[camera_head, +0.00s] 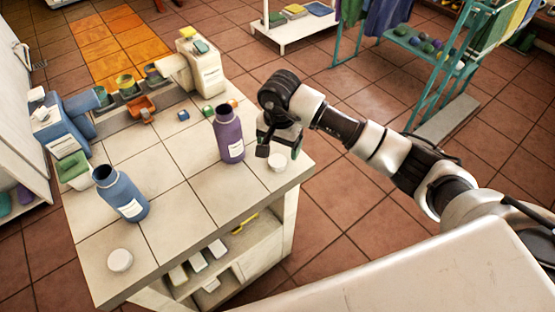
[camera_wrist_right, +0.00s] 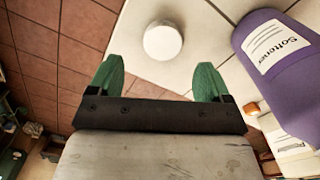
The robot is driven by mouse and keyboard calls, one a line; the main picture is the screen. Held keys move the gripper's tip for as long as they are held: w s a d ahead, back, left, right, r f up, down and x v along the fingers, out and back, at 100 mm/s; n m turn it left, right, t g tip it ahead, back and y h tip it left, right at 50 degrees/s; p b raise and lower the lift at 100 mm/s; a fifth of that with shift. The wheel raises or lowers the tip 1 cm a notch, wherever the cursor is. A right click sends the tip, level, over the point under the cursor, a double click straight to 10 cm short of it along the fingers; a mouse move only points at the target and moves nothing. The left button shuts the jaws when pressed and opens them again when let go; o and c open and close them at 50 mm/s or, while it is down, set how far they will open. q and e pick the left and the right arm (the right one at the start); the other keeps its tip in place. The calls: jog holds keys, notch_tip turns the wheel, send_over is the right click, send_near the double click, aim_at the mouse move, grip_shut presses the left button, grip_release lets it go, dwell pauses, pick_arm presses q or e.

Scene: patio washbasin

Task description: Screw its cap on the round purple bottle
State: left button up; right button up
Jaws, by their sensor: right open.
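The round purple bottle (camera_head: 229,135) stands upright and uncapped on the tiled counter, near its right edge. In the right wrist view the purple bottle (camera_wrist_right: 283,70) is at the upper right, with a label reading "Softener". A round white cap (camera_head: 277,162) lies on the counter's right corner, just right of the bottle. In the wrist view the white cap (camera_wrist_right: 162,41) is ahead of the fingers, roughly between them. My right gripper (camera_head: 278,152) is open and empty above the cap, beside the bottle; its green fingers (camera_wrist_right: 158,75) are spread wide. My left gripper is out of view.
A blue bottle (camera_head: 122,193) stands open at the counter's left, with another white cap (camera_head: 120,260) in front. Small pots, sponges and larger containers (camera_head: 203,62) line the back. The counter (camera_head: 190,225) is clear at front centre. A teal rack (camera_head: 425,75) stands beyond.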

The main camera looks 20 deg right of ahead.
aim_at(278, 160)
jog(key=shift+f, duration=0.1)
jog(key=f, duration=0.1)
jog(key=f+p, duration=0.1)
jog(key=f, duration=0.2)
jog(key=shift+s+a+f, duration=0.1)
jog(key=shift+a+f, duration=0.05)
jog(key=shift+a, duration=0.1)
jog(key=shift+f, duration=0.35)
jog(key=c, duration=1)
jog(key=shift+r, duration=0.15)
